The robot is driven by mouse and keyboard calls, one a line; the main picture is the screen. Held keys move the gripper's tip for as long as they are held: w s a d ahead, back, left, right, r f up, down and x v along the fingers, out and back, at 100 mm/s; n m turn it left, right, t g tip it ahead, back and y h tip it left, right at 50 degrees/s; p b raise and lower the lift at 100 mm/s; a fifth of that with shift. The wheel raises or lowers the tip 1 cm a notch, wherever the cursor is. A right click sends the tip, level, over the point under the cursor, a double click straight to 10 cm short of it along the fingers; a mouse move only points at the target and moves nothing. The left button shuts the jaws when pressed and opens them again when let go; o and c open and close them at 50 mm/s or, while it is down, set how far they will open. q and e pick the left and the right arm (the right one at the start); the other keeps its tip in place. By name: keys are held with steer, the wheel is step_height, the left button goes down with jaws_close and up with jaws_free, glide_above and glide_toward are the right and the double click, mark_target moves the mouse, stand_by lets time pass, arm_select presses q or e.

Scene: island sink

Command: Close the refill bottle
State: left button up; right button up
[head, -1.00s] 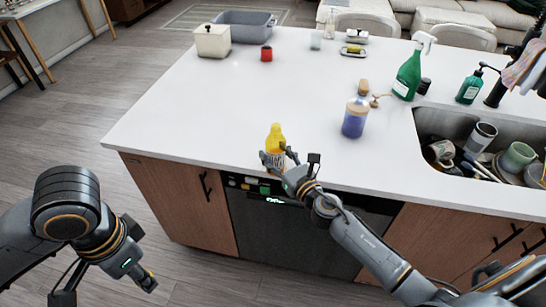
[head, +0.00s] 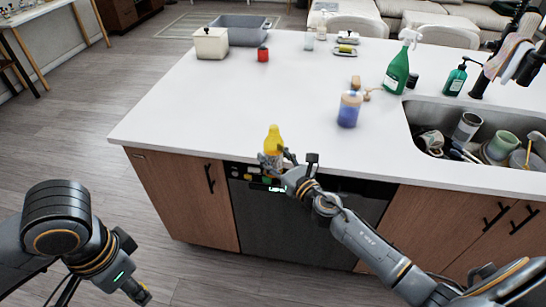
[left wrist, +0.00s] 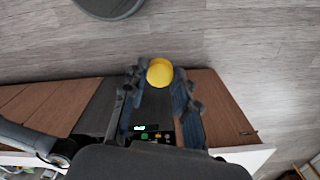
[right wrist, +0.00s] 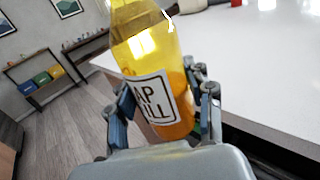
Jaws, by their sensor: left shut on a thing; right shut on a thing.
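The yellow refill bottle (head: 273,140) is upright at the island's front edge. My right gripper (head: 273,160) is shut around its lower body. In the right wrist view, the bottle (right wrist: 148,60) shows amber liquid and a white label, and its top is cut off by the frame. My left gripper (head: 143,294) is low at the bottom left, in front of the island and well apart from the bottle. In the left wrist view, a round yellow cap (left wrist: 159,72) sits between its fingers, which are shut on it.
The white countertop (head: 220,110) is clear around the bottle. A blue-purple dispenser (head: 348,112), green spray bottle (head: 397,70) and a sink full of dishes (head: 425,115) are to the right. A red cup (head: 263,55), white canister (head: 211,44) and grey bin (head: 240,32) stand behind.

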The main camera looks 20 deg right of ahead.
stand_by(0.5)
steer(key=o, duration=0.5)
jaws_close()
